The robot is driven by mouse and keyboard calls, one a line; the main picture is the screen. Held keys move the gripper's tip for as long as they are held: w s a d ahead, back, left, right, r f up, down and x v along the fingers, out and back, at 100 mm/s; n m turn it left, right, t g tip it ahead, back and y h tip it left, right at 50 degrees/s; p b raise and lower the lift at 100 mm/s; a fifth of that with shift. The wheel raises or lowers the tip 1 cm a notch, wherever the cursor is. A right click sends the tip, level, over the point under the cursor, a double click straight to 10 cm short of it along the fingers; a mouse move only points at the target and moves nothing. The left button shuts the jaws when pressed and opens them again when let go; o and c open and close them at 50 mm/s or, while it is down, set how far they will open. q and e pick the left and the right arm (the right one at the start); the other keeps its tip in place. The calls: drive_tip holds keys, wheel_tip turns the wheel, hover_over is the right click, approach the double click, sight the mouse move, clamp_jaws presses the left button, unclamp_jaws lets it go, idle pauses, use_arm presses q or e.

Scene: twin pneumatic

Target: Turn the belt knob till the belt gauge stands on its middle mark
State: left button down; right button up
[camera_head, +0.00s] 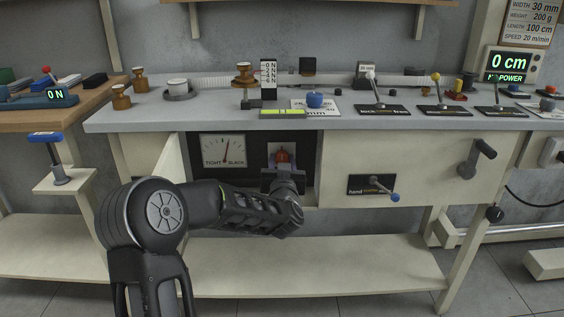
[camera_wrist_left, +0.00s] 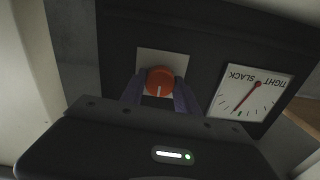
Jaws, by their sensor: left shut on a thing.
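The belt knob is a round orange-red knob (camera_head: 283,155) on a light plate inside the dark open bay under the bench. It shows close up in the left wrist view (camera_wrist_left: 160,80), with a pale pointer line on its face. My left gripper (camera_wrist_left: 160,92) is shut on the knob, one finger on each side. The belt gauge (camera_head: 223,151) is a white dial marked TIGHT and SLACK, left of the knob. Its red-based needle stands near upright, leaning slightly toward SLACK. In the left wrist view the gauge (camera_wrist_left: 250,94) appears upside down. My right gripper is out of view.
An opened pale door (camera_head: 172,160) stands at the bay's left edge. A hand lever (camera_head: 374,187) and a crank (camera_head: 477,158) are on the front panel to the right.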

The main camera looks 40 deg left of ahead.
use_arm(q)
drive_tip(key=shift+m, duration=0.3)
drive_tip(key=m+p, duration=0.2)
drive_tip(key=m, duration=0.1)
drive_tip(key=shift+d+r, duration=0.1)
drive_tip(key=shift+r, duration=0.05)
drive_tip(key=m+p, duration=0.2)
drive_tip(key=m, duration=0.1)
drive_tip(key=shift+m+p, duration=0.4)
drive_tip(key=shift+m, duration=0.3)
drive_tip(key=c, duration=0.9)
unclamp_jaws()
